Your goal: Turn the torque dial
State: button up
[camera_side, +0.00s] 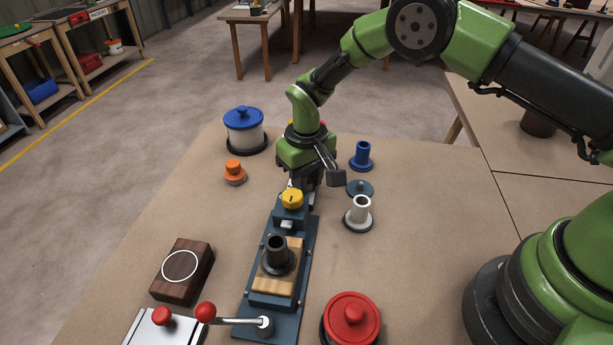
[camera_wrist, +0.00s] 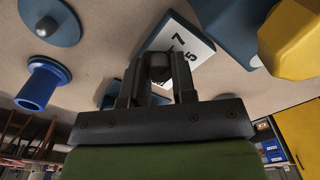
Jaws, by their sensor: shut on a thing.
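The torque dial's white numbered plate (camera_wrist: 192,42) shows in the wrist view, with a 7 and a 5 readable beside the fingers. My gripper (camera_wrist: 158,78) is shut on the dark dial knob (camera_wrist: 160,66), which sits between its two fingers. The knob's pointer direction cannot be made out. In the side view my gripper (camera_side: 304,190) points down at the far end of the dark blue base plate (camera_side: 301,262), just behind a yellow knob (camera_side: 292,198) on a blue block. The dial itself is mostly hidden there by the gripper and that block.
A blue flanged part (camera_side: 362,156), a dark blue disc (camera_side: 360,188) and a white flanged part (camera_side: 358,214) stand close on the right. An orange knob (camera_side: 234,172) and a blue-lidded pot (camera_side: 243,130) stand left. A red-knobbed lever (camera_side: 236,318) lies in front.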

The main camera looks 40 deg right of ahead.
jog(key=o, duration=0.9)
jog(key=shift+o, duration=0.2)
notch_tip(320, 180, up, 10)
